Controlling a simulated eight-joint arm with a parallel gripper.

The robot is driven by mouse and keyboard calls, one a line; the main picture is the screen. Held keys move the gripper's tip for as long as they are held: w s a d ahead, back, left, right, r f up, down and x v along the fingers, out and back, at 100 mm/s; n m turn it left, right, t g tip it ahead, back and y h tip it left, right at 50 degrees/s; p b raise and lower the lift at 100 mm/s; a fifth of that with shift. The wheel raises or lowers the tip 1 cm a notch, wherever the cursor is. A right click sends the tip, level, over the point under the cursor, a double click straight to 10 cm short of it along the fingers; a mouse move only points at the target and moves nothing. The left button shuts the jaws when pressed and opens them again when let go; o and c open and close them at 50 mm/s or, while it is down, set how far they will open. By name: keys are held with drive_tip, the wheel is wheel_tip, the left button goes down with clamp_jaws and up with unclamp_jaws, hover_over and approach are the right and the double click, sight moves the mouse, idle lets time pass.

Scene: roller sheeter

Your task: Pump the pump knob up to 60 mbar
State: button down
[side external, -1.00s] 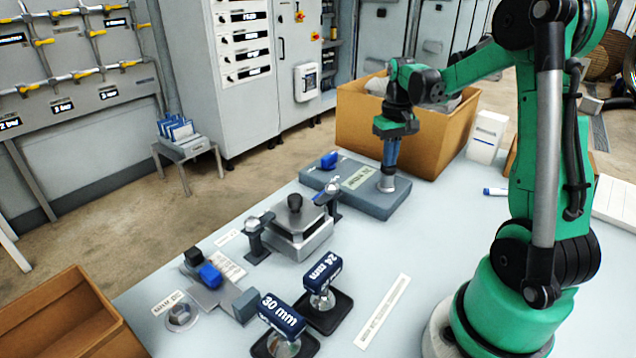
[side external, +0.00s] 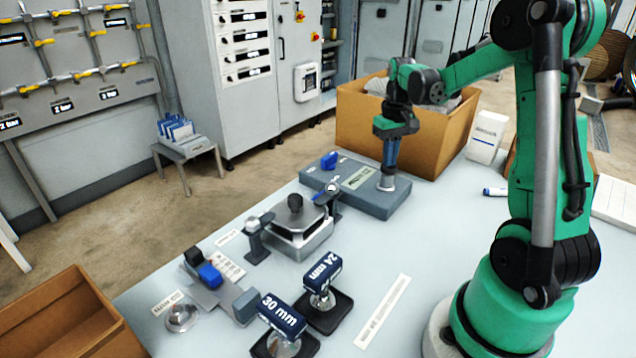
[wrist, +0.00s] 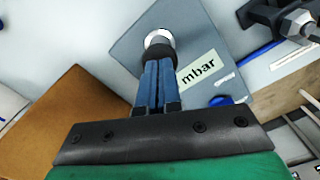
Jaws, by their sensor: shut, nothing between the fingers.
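The pump unit is a flat grey box (side external: 376,208) at the back of the table, with a pale display labelled mbar (wrist: 198,70) and a blue knob on its left part (side external: 329,161). My gripper (side external: 388,180) points straight down over the right end of the box. Its blue fingers are shut together. In the wrist view the fingertips (wrist: 157,62) are at a dark round knob with a pale, shiny ring or base (wrist: 158,38). The fingertips appear to press on the knob's top; exact contact is hard to tell. The pressure figure is not readable.
Two blocks marked 24 mm (side external: 323,272) and 30 mm (side external: 283,315) are at the front. A cardboard box (side external: 440,140) stands close behind my gripper.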

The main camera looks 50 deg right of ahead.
drive_tip(key=shift+f, duration=0.6)
drive_tip(key=shift+r, duration=3.65)
wheel_tip(320, 180, up, 5)
drive_tip(key=shift+f, duration=2.95)
drive_tip(key=shift+f, duration=0.15)
drive_tip(key=shift+f, duration=2.5)
